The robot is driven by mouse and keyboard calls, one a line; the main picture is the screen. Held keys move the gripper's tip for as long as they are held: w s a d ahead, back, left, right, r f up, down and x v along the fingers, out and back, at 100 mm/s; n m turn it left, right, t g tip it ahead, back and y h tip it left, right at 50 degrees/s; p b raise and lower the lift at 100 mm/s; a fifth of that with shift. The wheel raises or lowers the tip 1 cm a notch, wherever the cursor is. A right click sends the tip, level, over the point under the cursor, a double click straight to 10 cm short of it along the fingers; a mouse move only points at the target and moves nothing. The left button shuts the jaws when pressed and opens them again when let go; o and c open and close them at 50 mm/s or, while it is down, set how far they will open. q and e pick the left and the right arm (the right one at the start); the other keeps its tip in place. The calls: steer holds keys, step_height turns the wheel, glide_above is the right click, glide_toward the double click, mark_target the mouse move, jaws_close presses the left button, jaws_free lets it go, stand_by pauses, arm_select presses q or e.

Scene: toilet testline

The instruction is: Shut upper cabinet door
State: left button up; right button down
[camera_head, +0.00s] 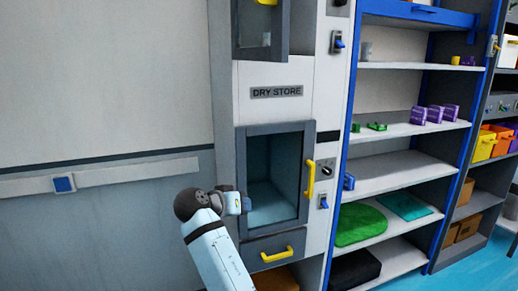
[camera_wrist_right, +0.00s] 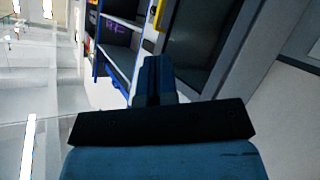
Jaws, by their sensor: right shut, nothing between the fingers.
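The upper cabinet door (camera_head: 283,28) is at the top of the tall grey cabinet, above the DRY STORE label. It has a dark grey frame, and the top edge of the head view cuts it off. It looks swung out from the cabinet front, but its exact angle is hard to tell. My right gripper (camera_head: 245,204) is shut and empty, well below that door, in front of the left side of the lower windowed door (camera_head: 308,140). Its shut fingers also show in the right wrist view (camera_wrist_right: 152,70). My left gripper is not in view.
The lower door has a yellow handle (camera_head: 310,181); a drawer handle (camera_head: 276,255) is below it. An open shelf unit (camera_head: 400,175) with a blue frame and several small items stands to the right. A wall with a pale rail (camera_head: 130,174) is on the left.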

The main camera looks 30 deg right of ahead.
steer(key=w+a+r+m+g+h, duration=0.1)
steer(key=w+a+r+m+h, duration=0.15)
steer(key=r, duration=0.75)
steer(key=w+a+r+m+g+h, duration=0.1)
steer(key=w+r+m+g, duration=0.15)
steer(key=r, duration=0.65)
steer(key=m+g+h, duration=0.2)
steer(key=m+g, duration=0.1)
steer(key=m, duration=0.2)
glide_toward(269, 59)
steer(key=d+p, duration=0.1)
steer(key=d, duration=0.1)
steer(key=s+d+p, duration=0.1)
steer(key=d, duration=0.1)
steer(key=d+p, duration=0.1)
steer(key=d, duration=0.2)
steer(key=shift+s+d+r, duration=0.15)
steer(key=shift+s+r, duration=0.05)
steer(key=shift+r, duration=0.05)
steer(key=shift+d, duration=0.1)
steer(key=shift+t, duration=0.25)
